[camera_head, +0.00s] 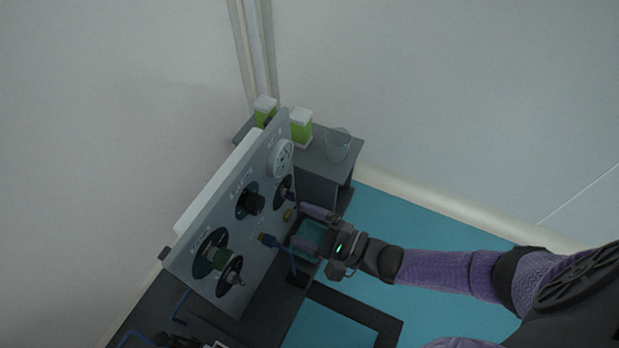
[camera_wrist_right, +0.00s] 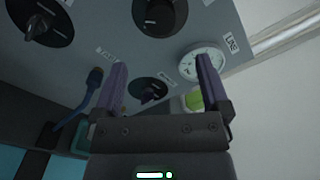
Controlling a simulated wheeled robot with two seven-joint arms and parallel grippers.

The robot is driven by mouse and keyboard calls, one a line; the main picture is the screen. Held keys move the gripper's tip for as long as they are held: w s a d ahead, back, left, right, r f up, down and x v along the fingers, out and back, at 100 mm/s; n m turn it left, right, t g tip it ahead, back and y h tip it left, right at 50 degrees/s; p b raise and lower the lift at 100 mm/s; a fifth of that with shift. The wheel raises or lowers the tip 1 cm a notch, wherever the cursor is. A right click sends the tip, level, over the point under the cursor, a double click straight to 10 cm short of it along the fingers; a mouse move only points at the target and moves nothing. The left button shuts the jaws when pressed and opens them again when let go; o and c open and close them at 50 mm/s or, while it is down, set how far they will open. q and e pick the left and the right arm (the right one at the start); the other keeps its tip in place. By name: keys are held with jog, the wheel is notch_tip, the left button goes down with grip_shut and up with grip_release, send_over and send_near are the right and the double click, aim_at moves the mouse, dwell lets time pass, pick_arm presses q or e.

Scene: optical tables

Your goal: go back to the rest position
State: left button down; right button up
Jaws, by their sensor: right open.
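My right gripper (camera_head: 298,225) is open, with its two purple fingers pointing at the lower right part of a tilted grey panel (camera_head: 262,225). It also shows in the right wrist view (camera_wrist_right: 161,72), with nothing held between the fingers. A black knob (camera_wrist_right: 148,92) on the panel appears between the fingers there. Whether the fingertips touch the panel cannot be told. My left gripper is in neither view.
The panel carries several knobs, such as a black one (camera_head: 250,203), and a white gauge (camera_head: 280,158). A blue cable (camera_head: 292,262) hangs close to my right gripper. A glass beaker (camera_head: 338,146) and green-white bottles (camera_head: 301,127) stand behind. Teal floor (camera_head: 430,225) is clear.

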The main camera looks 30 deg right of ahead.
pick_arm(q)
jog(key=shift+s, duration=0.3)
pick_arm(e)
jog(key=shift+s+d, duration=0.15)
jog(key=shift+s, duration=0.1)
pick_arm(q)
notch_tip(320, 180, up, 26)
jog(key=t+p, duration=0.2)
jog(key=p, duration=2.8)
pick_arm(e)
jog(key=s+d+r+n+g+h, duration=0.2)
jog(key=s+n+g, duration=0.3)
jog(key=s, duration=0.8)
jog(key=s+d+r+n+g+h, duration=0.2)
jog(key=s+n+g+h, duration=0.3)
jog(key=s+n, duration=0.4)
jog(key=s+d+r+n+g+h, duration=0.2)
jog(key=s+n+g, duration=0.3)
jog(key=s, duration=1.4)
jog(key=shift+r+n+g+h, duration=0.3)
jog(key=shift+r+n+h, duration=0.1)
jog(key=shift+n+h, duration=0.5)
